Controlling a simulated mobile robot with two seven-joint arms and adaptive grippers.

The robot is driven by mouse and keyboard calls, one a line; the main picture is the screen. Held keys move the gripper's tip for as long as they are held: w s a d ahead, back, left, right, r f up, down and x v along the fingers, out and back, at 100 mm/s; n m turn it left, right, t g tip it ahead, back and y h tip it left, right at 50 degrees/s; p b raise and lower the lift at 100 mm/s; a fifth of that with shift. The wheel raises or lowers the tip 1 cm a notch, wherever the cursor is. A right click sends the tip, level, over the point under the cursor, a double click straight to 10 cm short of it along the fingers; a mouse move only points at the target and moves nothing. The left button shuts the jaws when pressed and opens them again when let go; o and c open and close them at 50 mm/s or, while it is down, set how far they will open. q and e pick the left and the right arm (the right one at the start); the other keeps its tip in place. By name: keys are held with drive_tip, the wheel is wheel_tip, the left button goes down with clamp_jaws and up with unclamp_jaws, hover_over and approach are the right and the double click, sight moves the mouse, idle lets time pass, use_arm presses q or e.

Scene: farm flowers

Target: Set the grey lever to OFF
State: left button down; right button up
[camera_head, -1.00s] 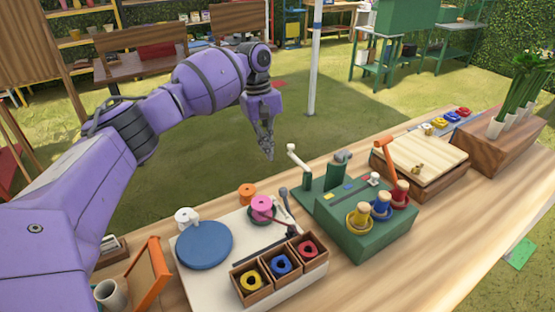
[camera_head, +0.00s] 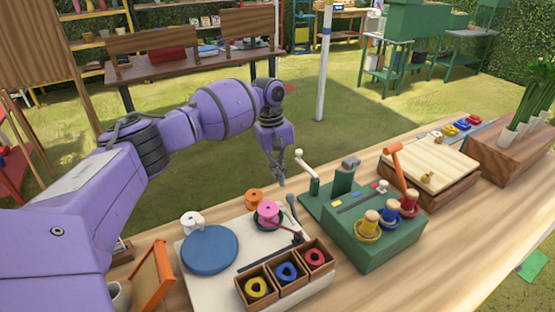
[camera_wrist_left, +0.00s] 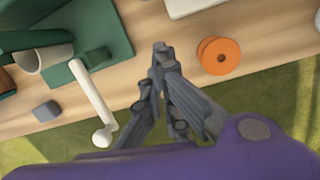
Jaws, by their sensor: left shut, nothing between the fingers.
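A dark grey lever (camera_head: 291,207) with a round knob stands tilted at the back right of the cream board (camera_head: 206,294), beside the pink spool. A grey cap piece (camera_head: 350,162) sits on a post of the green machine; I cannot tell which of the two the task names. No OFF mark is legible. My left gripper (camera_head: 281,183) is shut and empty at the table's far edge, just behind the dark grey lever and apart from it. In the left wrist view the gripper (camera_wrist_left: 159,48) has its tips together; the dark lever is not clearly visible there.
A white crank (camera_head: 304,163) on the green machine (camera_head: 375,250) stands close right of my gripper; it also shows in the wrist view (camera_wrist_left: 91,104). An orange spool (camera_head: 254,197) and a pink spool (camera_head: 268,211) stand at left. Open grass lies beyond the table.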

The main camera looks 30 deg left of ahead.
use_arm(q)
wheel_tip(320, 180, down, 2)
drive_tip(key=shift+d+f, duration=0.1)
drive_tip(key=shift+d, duration=0.05)
drive_tip(key=s+d+r, duration=0.1)
drive_tip(key=s+d+r+p, duration=0.1)
drive_tip(key=shift+s+d, duration=0.15)
drive_tip(key=shift+d, duration=0.2)
use_arm(e)
drive_tip(key=shift+w+r, duration=0.45)
drive_tip(key=shift+r, duration=0.4)
use_arm(q)
drive_tip(key=shift+f, duration=0.1)
use_arm(e)
drive_tip(key=shift+s+f, duration=0.1)
drive_tip(key=shift+s, duration=0.05)
drive_tip(key=shift+s, duration=0.1)
